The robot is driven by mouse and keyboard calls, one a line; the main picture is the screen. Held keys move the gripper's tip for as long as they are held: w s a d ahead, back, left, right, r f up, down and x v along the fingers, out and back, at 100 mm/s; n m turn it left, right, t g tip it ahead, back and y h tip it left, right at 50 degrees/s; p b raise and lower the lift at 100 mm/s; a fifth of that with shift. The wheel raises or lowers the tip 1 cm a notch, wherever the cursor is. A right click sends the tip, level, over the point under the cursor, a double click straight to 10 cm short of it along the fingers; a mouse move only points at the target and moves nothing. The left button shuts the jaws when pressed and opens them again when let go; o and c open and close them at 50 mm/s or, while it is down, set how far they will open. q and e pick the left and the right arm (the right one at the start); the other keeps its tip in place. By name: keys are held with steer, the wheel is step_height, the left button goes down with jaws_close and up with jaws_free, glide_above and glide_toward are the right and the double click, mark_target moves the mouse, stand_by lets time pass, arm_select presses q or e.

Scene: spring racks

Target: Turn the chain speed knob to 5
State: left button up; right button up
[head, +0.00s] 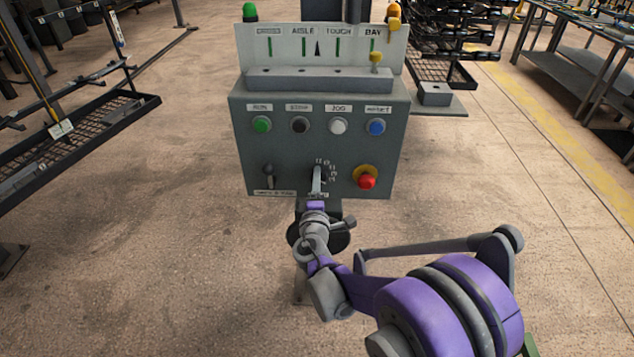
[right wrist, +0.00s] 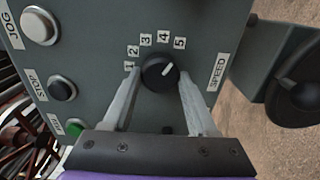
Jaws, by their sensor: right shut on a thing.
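The chain speed knob (right wrist: 160,72) is round and black, on the lower front of a grey control box (head: 375,105). Labels 1 to 5 arc around it in the right wrist view, and a SPEED label (right wrist: 217,72) is beside it. Its white pointer mark slants up and right there, toward the 5 (right wrist: 180,43). My right gripper (head: 317,182) is at the knob, its two pale fingers on either side of it, shut on it. In the head view the gripper hides most of the knob. My left gripper is not in view.
Above the knob is a row of green, black, white and blue buttons (head: 338,126). A red mushroom button (head: 366,181) on a yellow ring is close to its right, and a dark lever switch (head: 268,172) to its left. Racks stand on both sides; the floor in front is bare.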

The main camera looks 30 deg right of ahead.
stand_by(0.4)
steer(key=o, duration=1.4)
steer(key=shift+c, duration=0.2)
steer(key=v, duration=1.1)
steer(key=shift+b, duration=0.35)
steer(key=shift+d, duration=0.2)
steer(key=s+d+f+m+g+y+p, duration=0.1)
steer(key=s+d+f+m+g+y, duration=0.1)
steer(key=s+f+m+g, duration=0.35)
steer(key=s+a+f+m+g+y+p, duration=0.1)
steer(key=s+a+m+g+y, duration=0.3)
steer(key=s+a, duration=0.7)
steer(key=s+m+y, duration=0.2)
steer(key=s+y, duration=0.1)
steer(key=shift+f+y+p, duration=0.3)
steer(key=shift+f+p, duration=0.05)
